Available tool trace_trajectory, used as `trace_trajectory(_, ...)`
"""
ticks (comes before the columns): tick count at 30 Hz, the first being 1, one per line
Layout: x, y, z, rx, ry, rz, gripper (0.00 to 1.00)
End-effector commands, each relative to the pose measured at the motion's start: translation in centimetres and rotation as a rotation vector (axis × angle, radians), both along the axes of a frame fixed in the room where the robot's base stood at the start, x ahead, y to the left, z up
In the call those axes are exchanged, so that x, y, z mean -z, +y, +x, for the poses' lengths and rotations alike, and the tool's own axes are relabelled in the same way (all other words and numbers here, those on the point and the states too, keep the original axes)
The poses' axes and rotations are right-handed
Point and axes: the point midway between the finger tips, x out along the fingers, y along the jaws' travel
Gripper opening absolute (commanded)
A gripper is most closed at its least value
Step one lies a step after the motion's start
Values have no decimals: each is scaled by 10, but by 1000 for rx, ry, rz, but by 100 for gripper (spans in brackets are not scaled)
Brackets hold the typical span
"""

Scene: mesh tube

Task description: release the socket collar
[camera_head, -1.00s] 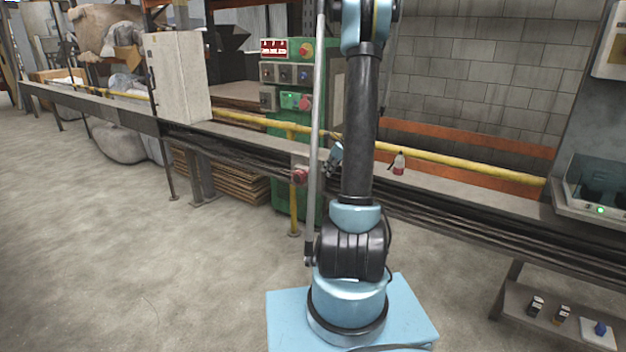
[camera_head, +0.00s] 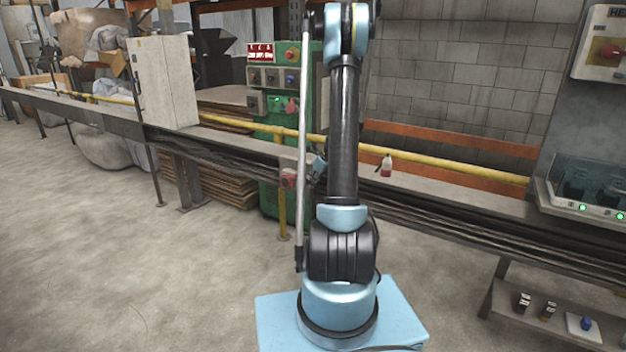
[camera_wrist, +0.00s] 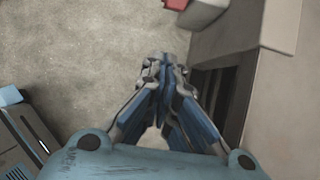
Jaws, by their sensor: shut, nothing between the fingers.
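My gripper (camera_wrist: 165,68) is shut and empty in the wrist view, its fingertips together above bare concrete floor. In the head view my gripper (camera_head: 317,168) is small and partly hidden behind my arm, close to the front edge of the long bench. Just left of it is a red fitting (camera_head: 289,178) at the bench front, partly behind a grey pole. A red piece (camera_wrist: 177,4) also shows at the top edge of the wrist view, beyond the fingertips and apart from them. I cannot make out a socket collar for certain in either view.
The long bench (camera_head: 238,139) with a yellow rail (camera_head: 450,165) runs across. A green control cabinet (camera_head: 270,205) stands behind it. A small red-and-white bottle (camera_head: 386,166) is on the bench. At right are a lit charger box (camera_head: 600,205) and a low shelf (camera_head: 505,310). Open floor lies left.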

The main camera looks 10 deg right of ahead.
Motion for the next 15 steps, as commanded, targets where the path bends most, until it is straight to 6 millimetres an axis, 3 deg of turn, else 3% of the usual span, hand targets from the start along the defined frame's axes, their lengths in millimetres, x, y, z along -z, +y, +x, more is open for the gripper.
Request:
trace_trajectory(10, 36, 15, 15, -1, 1, 0, 0)
trace_trajectory(15, 21, 25, 23, -1, 1, 0, 0)
